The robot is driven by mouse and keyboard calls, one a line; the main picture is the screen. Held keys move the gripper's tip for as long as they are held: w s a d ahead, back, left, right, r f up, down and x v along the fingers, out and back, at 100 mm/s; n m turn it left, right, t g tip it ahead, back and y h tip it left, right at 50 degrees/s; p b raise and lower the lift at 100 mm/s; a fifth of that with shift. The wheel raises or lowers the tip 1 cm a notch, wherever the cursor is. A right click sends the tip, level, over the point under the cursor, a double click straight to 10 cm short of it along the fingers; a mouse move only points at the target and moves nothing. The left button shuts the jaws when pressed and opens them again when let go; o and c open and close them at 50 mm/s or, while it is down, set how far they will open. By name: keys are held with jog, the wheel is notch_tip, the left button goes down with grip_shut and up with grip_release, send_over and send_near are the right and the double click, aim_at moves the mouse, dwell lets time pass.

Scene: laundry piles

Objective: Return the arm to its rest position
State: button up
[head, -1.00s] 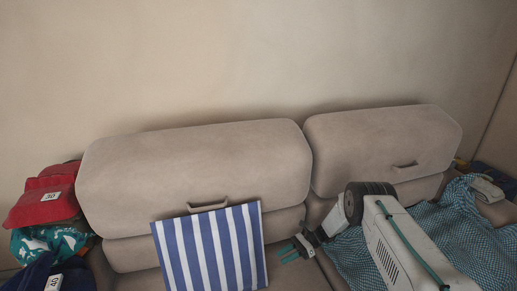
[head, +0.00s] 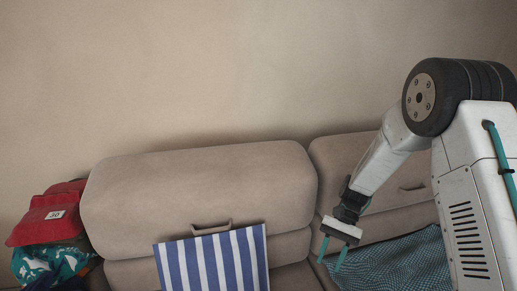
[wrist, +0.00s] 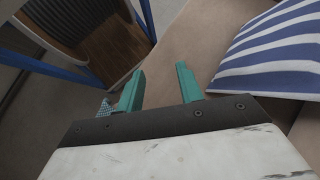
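My gripper (head: 333,251) has two teal fingers and hangs pointing down in front of the sofa, right of the striped cushion. In the wrist view my gripper (wrist: 157,88) shows its fingers spread apart with nothing between them. My arm is folded up at the right of the head view, its elbow raised high and the forearm sloping down to the left.
A beige sofa (head: 200,190) stands against the wall. A blue-and-white striped cushion (head: 214,262) leans on it. Red folded cloth (head: 52,214) with a "30" tag lies on teal cloth (head: 45,262) at left. A blue checked cloth (head: 395,262) lies at right.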

jog(key=s+d+r+n+t+h, duration=0.2)
jog(key=s+d+r+n+t, duration=0.1)
jog(key=s+r, duration=0.9)
jog(key=s+d+r+n+t+h, duration=0.3)
jog(key=s+r+t, duration=0.2)
jog(key=s+r, duration=0.7)
jog(key=s, duration=0.3)
jog(key=shift+s+d+r+t, duration=0.15)
jog(key=shift+r+t, duration=0.1)
jog(key=shift+t, duration=0.15)
dwell(0.9)
